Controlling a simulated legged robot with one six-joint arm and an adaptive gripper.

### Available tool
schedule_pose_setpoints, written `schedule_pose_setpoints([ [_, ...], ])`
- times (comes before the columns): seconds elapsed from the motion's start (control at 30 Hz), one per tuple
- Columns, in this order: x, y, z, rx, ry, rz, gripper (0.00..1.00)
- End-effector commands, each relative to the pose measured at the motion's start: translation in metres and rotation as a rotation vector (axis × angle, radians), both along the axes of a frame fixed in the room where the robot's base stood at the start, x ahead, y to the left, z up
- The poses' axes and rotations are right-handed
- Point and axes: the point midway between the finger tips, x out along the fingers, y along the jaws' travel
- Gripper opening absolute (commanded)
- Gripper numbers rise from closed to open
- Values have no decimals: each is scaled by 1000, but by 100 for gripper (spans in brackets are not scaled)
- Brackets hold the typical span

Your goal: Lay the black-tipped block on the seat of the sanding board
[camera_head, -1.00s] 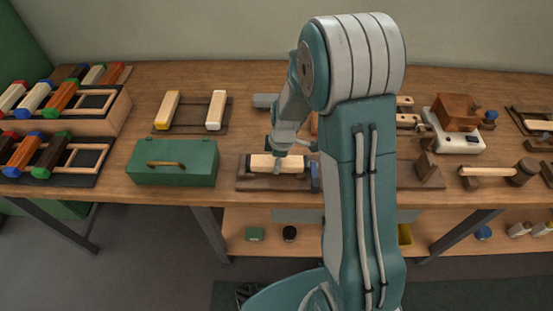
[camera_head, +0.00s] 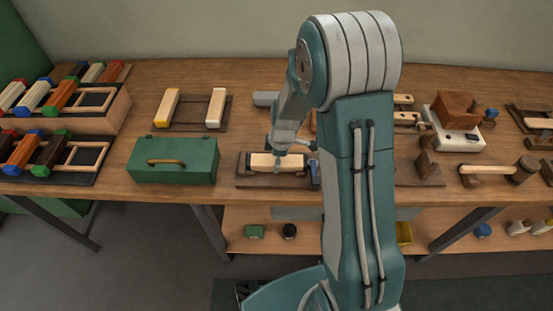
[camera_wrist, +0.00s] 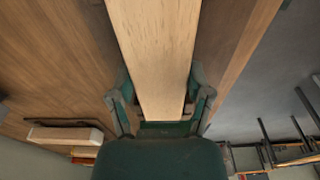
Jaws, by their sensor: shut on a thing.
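A pale wooden block (camera_head: 262,161) with a dark left end lies lengthwise left to right at the sanding board, a dark brown base (camera_head: 262,184). My gripper (camera_head: 284,168) points down and is shut on the block, right of its middle. The block looks level and within the board's outline; I cannot tell whether it touches the seat. In the wrist view the block (camera_wrist: 155,50) runs between the two fingers of my gripper (camera_wrist: 163,107), and its tip colour does not show. A blue-grey part (camera_head: 315,172) stands at the board's right end.
A green toolbox (camera_head: 185,172) stands left of the board. Behind it, two pale blocks (camera_head: 215,109) with differing ends lie on a dark rack. Racks of coloured blocks (camera_head: 60,97) fill the far left. A machine with a brown top (camera_head: 458,110) stands right. My arm hides the middle right.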

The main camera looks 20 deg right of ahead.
Motion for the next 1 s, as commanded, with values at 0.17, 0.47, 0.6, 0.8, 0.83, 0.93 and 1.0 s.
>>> schedule_pose_setpoints([
  [0.17,0,0,-1,0,0,0,96],
  [0.47,0,0,-1,0,0,0,100],
  [0.6,0,0,-1,0,0,0,100],
  [0.8,0,0,1,0,-1,0,100],
  [0.83,0,0,3,0,-2,0,100],
  [0.93,0,-1,8,0,-2,0,100],
  [1.0,0,-2,11,1,-1,0,100],
])
